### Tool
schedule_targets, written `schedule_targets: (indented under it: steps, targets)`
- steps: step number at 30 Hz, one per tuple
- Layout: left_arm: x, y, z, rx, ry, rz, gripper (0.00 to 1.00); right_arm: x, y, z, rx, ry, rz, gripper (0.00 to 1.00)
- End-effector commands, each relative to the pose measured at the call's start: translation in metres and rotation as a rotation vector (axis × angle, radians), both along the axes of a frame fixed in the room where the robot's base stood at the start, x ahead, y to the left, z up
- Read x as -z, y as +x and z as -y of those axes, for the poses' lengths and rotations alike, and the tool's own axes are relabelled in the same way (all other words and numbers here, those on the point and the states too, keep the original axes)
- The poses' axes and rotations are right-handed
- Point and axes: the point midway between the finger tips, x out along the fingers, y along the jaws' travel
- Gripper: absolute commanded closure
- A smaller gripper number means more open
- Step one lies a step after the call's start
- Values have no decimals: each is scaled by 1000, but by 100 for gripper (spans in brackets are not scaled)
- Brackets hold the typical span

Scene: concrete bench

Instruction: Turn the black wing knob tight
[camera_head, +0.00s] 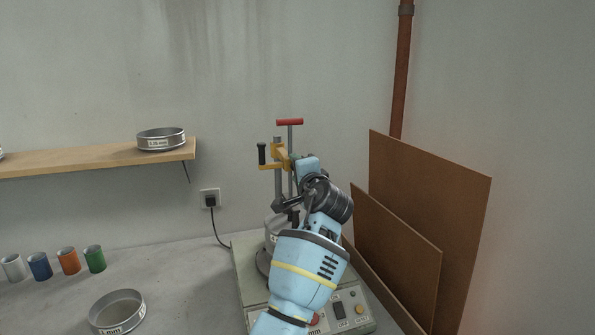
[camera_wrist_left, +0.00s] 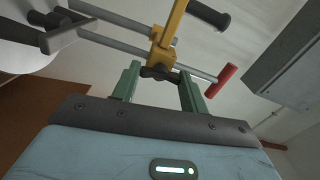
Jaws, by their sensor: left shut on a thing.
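The black wing knob (camera_wrist_left: 158,72) sits at the base of a yellow clamp bracket (camera_wrist_left: 171,32), which also shows in the head view (camera_head: 281,154). In the left wrist view the green fingers of my left gripper (camera_wrist_left: 160,82) stand on either side of the knob and are shut on it. In the head view my left arm reaches up from the bottom, and the light blue hand meets the bracket from the right. The knob is hidden there behind the hand. My right gripper is in neither view.
The bracket rides on upright metal rods with a red T-handle (camera_head: 289,122) on top and a black handle (camera_head: 261,153) at left. The machine base (camera_head: 246,266) stands below. Brown boards (camera_head: 430,200) lean close at right. A sieve (camera_head: 117,312) and several coloured cups stand at left.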

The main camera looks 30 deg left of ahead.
Motion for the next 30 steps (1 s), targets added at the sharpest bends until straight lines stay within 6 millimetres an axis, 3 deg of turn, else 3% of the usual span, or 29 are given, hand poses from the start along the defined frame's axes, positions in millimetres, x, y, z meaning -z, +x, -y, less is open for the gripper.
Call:
schedule_targets:
  steps: [10, 26, 27, 30]
  targets:
    - [-1, 0, -1, -1, 88, -99, 79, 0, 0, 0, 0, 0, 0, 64]
    - [-1, 0, -1, -2, 101, -115, 79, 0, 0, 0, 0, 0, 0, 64]
    - [-1, 0, -1, -2, 101, -115, 53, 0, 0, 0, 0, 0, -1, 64]
    - [-1, 0, -1, -1, 101, -114, 39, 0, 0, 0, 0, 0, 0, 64]
